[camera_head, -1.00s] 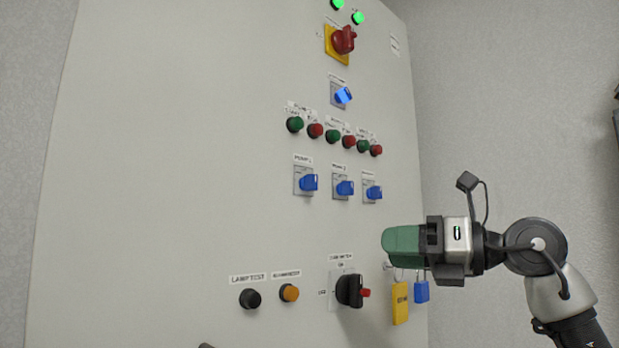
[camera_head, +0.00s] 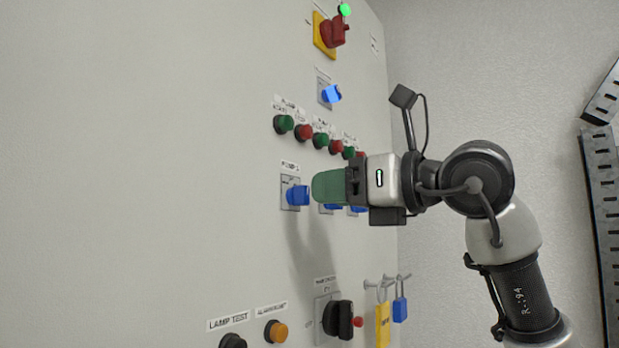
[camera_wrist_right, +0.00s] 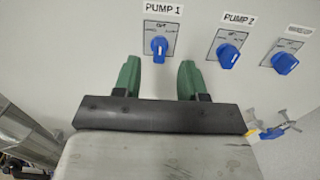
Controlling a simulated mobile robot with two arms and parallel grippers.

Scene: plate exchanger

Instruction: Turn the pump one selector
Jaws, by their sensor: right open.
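The pump one selector is a blue knob (camera_head: 297,195) on a grey plate under the "PUMP 1" label. It also shows in the right wrist view (camera_wrist_right: 159,46), just beyond and between the two fingertips. My right gripper (camera_head: 328,187) has green fingers and is just right of the knob in the head view, apart from it. In the right wrist view the gripper (camera_wrist_right: 159,74) is open, with nothing between its fingers. The pump 2 selector (camera_wrist_right: 228,56) and a third blue selector (camera_wrist_right: 285,63) are to the right; my gripper partly hides them in the head view. My left gripper is not in view.
Green and red buttons (camera_head: 303,132) sit in a row above the selectors. A red rotary switch (camera_head: 334,30) is higher up. A black switch (camera_head: 338,318) and hanging padlocks (camera_head: 400,309) are below. The cabinet face left of the selectors is bare.

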